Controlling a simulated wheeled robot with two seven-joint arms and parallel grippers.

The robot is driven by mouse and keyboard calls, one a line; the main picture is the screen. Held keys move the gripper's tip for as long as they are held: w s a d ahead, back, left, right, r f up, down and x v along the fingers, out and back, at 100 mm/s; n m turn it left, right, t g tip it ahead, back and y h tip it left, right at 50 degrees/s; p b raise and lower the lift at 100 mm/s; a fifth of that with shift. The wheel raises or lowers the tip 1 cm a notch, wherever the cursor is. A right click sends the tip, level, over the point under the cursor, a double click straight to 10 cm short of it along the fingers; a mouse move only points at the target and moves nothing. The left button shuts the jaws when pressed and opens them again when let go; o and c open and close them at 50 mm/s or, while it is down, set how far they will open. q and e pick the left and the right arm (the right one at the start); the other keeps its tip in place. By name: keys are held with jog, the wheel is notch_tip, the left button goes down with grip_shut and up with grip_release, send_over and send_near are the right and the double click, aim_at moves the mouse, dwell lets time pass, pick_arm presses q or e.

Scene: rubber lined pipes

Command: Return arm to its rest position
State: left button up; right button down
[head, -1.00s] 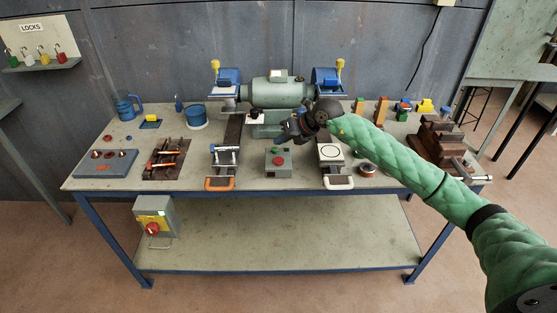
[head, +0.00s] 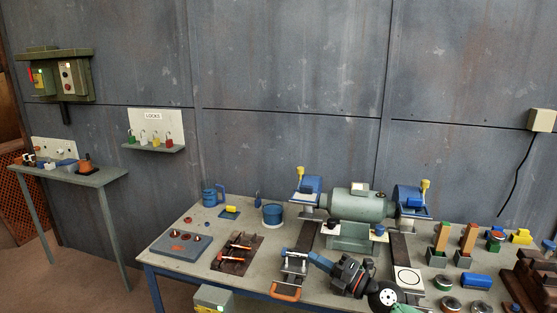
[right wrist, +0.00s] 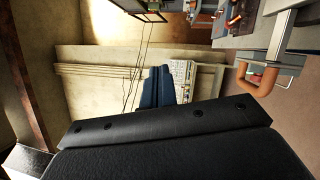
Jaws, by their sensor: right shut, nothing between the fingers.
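My right gripper (head: 318,260) comes in from the bottom right of the head view, its dark wrist and blue fingers over the front of the bench. It is shut and empty, and its tip points left near a steel clamp (head: 293,262) with an orange handle (head: 286,292). Whether it touches the clamp is unclear. In the right wrist view its blue fingers (right wrist: 157,88) are together in front of a pale wall, with an orange handle (right wrist: 255,78) to the right. Most of my right arm is cut off by the head view's lower edge. My left gripper is not seen.
The bench (head: 205,230) carries a green bench grinder (head: 357,204), a blue mug (head: 210,195), a tool rack (head: 237,253) and several blocks at right. A padlock shelf (head: 155,147) and a side table (head: 75,176) stand left. Floor between them is clear.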

jog(key=s+d+f+m+t+h, duration=0.2)
jog(key=s+d+f+m+h, duration=0.6)
jog(key=m, duration=0.5)
jog(key=s+d+f+m+t+h, duration=0.2)
jog(key=s+d+f+m+h, duration=0.35)
jog(key=m+h, duration=0.7)
jog(key=s+a+f+m+g+y, duration=0.1)
jog(key=s+f+m+g+y, duration=0.1)
jog(key=s+f+g, duration=0.75)
jog(key=s+a+f+m+g+y, duration=0.25)
jog(key=s+f, duration=0.25)
jog(key=s, duration=0.9)
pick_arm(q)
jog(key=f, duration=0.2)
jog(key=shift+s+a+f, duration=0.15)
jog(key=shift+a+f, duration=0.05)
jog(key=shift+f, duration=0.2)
pick_arm(e)
jog(key=s+a+f+g, duration=0.1)
jog(key=s+f, duration=0.1)
jog(key=f, duration=1.8)
jog(key=s+a+f+g, duration=0.1)
jog(key=s+f, duration=0.2)
jog(key=f, duration=1.8)
jog(key=shift+s+a+f, duration=0.15)
jog(key=shift+s+f, duration=0.1)
jog(key=shift+s, duration=0.1)
